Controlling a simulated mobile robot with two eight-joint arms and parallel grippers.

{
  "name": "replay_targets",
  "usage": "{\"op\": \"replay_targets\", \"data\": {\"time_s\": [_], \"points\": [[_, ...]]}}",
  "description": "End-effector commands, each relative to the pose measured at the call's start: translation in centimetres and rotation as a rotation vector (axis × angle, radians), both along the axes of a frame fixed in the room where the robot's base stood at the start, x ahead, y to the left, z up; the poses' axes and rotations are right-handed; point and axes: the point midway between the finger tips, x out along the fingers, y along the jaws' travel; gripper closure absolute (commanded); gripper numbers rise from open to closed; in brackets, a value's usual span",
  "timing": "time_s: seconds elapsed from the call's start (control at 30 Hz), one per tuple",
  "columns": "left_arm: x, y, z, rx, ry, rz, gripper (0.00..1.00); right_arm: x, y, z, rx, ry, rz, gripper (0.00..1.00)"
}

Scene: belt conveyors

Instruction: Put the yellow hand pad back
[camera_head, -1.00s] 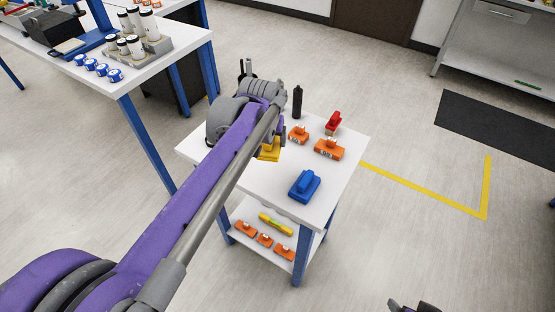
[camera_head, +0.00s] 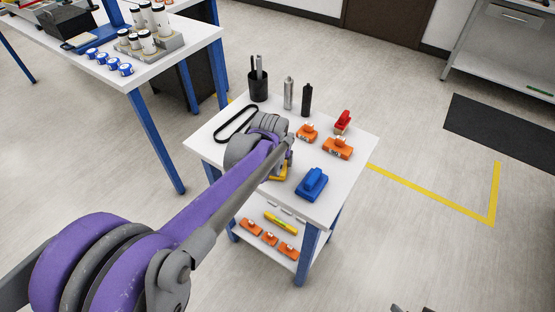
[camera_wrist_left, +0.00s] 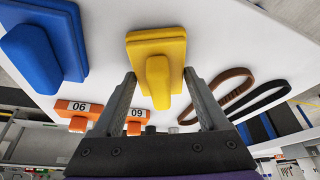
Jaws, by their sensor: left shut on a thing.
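The yellow hand pad (camera_wrist_left: 174,48) is a flat yellow block with a raised handle. In the left wrist view it lies between the fingers of my left gripper (camera_wrist_left: 160,76), which is shut on it. In the head view, the pad (camera_head: 279,174) is mostly hidden under my left gripper (camera_head: 284,168), left of the blue hand pad (camera_head: 312,184). The blue pad also shows in the left wrist view (camera_wrist_left: 40,48). Whether the yellow pad touches the tabletop is unclear. Only a dark sliver of my right arm shows at the bottom edge; its fingers cannot be made out.
The white table (camera_head: 345,152) also holds orange blocks (camera_head: 337,147), a red-handled item (camera_head: 343,121), two bottles (camera_head: 289,93), a black cup (camera_head: 258,86) and a black belt (camera_head: 236,123). A lower shelf holds a yellow item (camera_head: 281,222) and orange blocks. Bare tabletop lies around the blue pad.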

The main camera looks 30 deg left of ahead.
Motion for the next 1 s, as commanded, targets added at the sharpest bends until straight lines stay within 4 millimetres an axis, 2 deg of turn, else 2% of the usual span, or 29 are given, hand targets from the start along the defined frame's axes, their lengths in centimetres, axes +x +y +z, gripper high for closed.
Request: {"op": "replay_targets", "data": {"time_s": [0.07,0.1,0.23,0.57,0.67,1.0], "points": [[0.0,0.0,-0.3,0.000,0.000,0.000,0.76,0.0,0.0,-0.2,0.000,0.001,0.000,0.26],[0.0,0.0,-0.4,0.000,0.000,0.000,0.22,0.0,0.0,-0.3,0.000,0.001,0.000,0.26],[0.0,0.0,-0.3,0.000,0.000,0.000,0.00,0.0,0.0,-0.2,0.000,0.001,0.000,0.26],[-0.1,0.0,0.4,0.000,0.000,0.000,0.00,0.0,0.0,0.1,0.000,-0.001,0.000,0.26],[-0.6,-0.2,1.6,0.000,0.000,0.000,0.00,0.1,0.0,0.3,0.000,-0.001,0.000,0.26],[-3.2,-1.0,8.3,0.000,0.000,0.000,0.00,0.2,0.0,1.2,0.000,-0.005,0.000,0.26]]}}
